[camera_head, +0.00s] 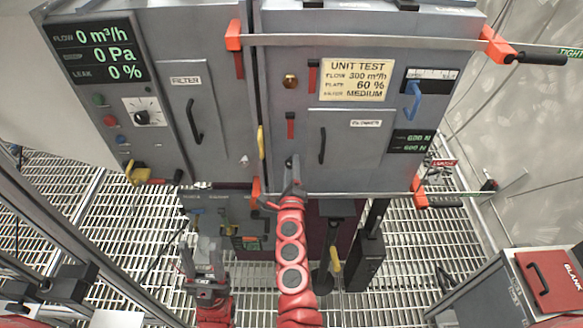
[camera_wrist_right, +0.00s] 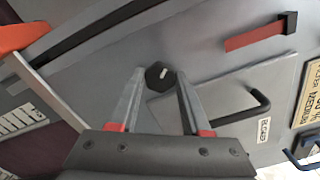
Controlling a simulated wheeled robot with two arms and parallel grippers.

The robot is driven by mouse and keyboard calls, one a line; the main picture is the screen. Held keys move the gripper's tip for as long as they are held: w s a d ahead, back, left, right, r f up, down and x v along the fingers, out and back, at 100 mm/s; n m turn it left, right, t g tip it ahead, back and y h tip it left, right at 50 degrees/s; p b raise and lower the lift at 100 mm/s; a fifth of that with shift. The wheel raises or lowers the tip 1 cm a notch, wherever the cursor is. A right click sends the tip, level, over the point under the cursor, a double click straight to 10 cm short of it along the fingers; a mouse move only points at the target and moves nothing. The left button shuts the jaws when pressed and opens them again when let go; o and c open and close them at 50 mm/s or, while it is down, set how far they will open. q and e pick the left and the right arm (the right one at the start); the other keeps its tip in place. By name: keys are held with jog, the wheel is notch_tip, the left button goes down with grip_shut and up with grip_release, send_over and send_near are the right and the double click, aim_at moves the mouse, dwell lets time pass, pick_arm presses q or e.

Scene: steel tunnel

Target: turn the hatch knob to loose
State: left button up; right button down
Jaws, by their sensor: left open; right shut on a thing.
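The dark hexagonal knob (camera_wrist_right: 158,76) with a white mark sits on the grey hatch front, and shows between my right fingertips in the right wrist view. My right gripper (camera_wrist_right: 160,82) is shut on it; the white mark on the knob points slightly up to the right. In the head view my right gripper (camera_head: 291,172) reaches the lower middle of the cabinet (camera_head: 385,30) and largely hides the knob. My left gripper (camera_head: 202,262) is open and empty, low at the left and apart from the cabinet.
A black handle (camera_head: 323,145) and a red strip (camera_head: 291,125) are close to my right gripper. Steel bars with orange brackets (camera_head: 497,45) cross the cabinet top and bottom. A grey case with a red panel (camera_head: 545,280) stands at right. Grating floor (camera_head: 400,262) is open at lower right.

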jog(key=n+p, duration=0.2)
jog(key=n, duration=0.6)
jog(key=shift+r+p, duration=0.1)
jog(key=shift+p, duration=0.25)
jog(key=n+p, duration=0.5)
jog(key=n, duration=0.7)
jog(key=shift+p, duration=0.3)
jog(key=n, duration=0.7)
jog(key=shift+f, duration=0.2)
